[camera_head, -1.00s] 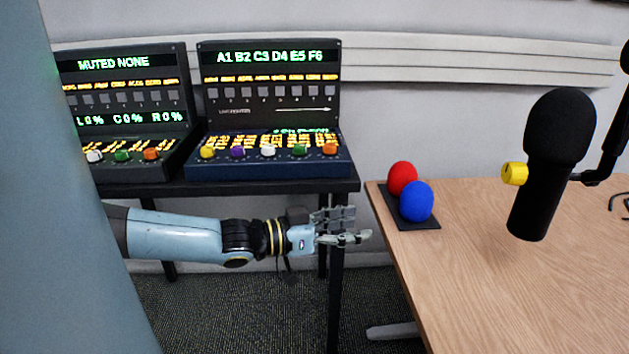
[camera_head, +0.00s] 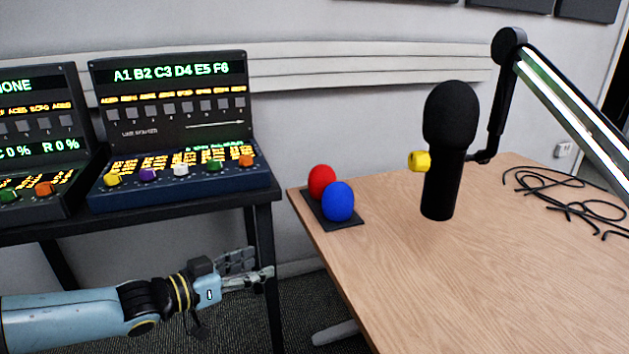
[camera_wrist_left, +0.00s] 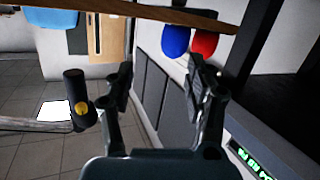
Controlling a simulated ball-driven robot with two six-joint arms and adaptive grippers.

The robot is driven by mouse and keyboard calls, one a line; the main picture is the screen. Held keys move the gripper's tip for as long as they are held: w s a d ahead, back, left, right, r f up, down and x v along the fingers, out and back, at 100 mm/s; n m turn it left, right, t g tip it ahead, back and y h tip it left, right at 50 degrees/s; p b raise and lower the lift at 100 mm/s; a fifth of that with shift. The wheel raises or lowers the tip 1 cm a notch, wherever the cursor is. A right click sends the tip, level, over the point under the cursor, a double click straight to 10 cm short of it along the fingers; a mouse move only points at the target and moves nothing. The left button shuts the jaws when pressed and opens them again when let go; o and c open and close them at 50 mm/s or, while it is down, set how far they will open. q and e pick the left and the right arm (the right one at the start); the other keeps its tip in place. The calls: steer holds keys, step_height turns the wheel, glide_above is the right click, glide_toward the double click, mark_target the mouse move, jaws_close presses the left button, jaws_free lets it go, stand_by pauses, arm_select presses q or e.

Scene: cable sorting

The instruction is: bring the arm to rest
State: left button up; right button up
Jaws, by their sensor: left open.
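My left arm comes in from the left in the head view, low in front of the black console table. My left gripper (camera_head: 252,268) is open and empty, beside the table's right leg and below its top. In the left wrist view the two fingers of the left gripper (camera_wrist_left: 160,82) stand apart with nothing between them. My right gripper is not in view.
Two consoles, one with colored knobs (camera_head: 180,170), stand on the black table (camera_head: 262,192).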

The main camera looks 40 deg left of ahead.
arm_select(q)
steer(key=s+d+f+n+g+y, duration=0.25)
steer(key=s+f, duration=0.35)
steer(key=f, duration=0.5)
steer(key=s+d+f+n+g+y, duration=0.1)
steer(key=s+d+f+g, duration=0.4)
steer(key=f, duration=0.7)
steer(key=s+d+f+m+g, duration=0.1)
steer(key=s+f, duration=0.3)
steer(key=s, duration=0.4)
steer(key=s+d+f+m+g, duration=0.1)
steer(key=s+d+f+g, duration=0.2)
steer(key=s, duration=0.5)
steer(key=s+d+f+m+g+h, duration=0.1)
steer(key=s+d+f+m+g, duration=0.1)
steer(key=s+f, duration=0.3)
steer(key=s+g, duration=0.1)
steer(key=s, duration=0.3)
